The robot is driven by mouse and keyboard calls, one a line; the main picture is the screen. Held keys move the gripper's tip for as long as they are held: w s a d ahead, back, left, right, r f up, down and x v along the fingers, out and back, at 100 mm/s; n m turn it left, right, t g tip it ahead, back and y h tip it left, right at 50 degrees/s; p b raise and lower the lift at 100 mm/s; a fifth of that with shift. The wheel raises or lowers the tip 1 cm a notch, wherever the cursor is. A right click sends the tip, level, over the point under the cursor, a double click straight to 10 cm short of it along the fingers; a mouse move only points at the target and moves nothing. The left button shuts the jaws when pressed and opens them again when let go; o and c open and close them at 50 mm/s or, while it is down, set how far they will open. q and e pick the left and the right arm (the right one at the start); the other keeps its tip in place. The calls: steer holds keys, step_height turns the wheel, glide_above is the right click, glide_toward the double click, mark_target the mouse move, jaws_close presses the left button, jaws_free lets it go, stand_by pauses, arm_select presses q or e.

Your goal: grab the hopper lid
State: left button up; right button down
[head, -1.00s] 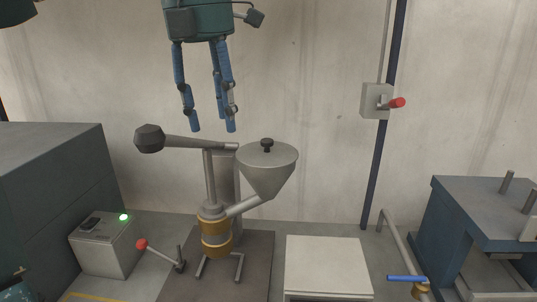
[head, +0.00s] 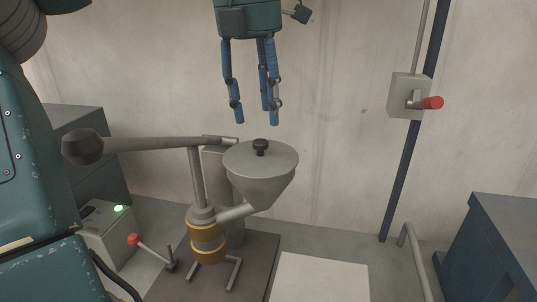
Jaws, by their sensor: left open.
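The hopper lid (head: 282,156) is a flat grey disc with a black knob (head: 260,146) in its middle. It lies on top of the grey cone-shaped hopper (head: 262,186), near the middle of the head view. My left gripper (head: 256,114), with a teal body and several blue fingers, hangs from the top of the view and points down. Its fingers are spread and empty. In the picture the fingertips are just above the knob, with a gap of wall showing between; the depth between them is hard to tell. My right gripper is not in view.
A grey arm with a dark weight (head: 84,147) extends left beside the hopper. A red-handled switch box (head: 409,96) is on the wall at right. A red-knobbed lever (head: 135,240) and a control box with a green light (head: 118,209) stand lower left. A pale block (head: 320,280) is in front.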

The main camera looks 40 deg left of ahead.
mark_target(260, 141)
arm_select(q)
steer(key=shift+s+a+f, duration=0.1)
steer(key=shift+s+f, duration=0.15)
steer(key=shift+f, duration=0.3)
steer(key=shift+s+f, duration=0.25)
steer(key=shift+f, duration=0.25)
steer(key=f, duration=0.2)
steer(key=w+f+p, duration=0.1)
steer(key=f, duration=0.1)
steer(key=shift+w+f, duration=0.2)
steer(key=shift+f, duration=0.1)
steer(key=shift+s+a+f, duration=0.1)
steer(key=shift+f, duration=0.15)
steer(key=shift+c, duration=0.8)
jaws_close()
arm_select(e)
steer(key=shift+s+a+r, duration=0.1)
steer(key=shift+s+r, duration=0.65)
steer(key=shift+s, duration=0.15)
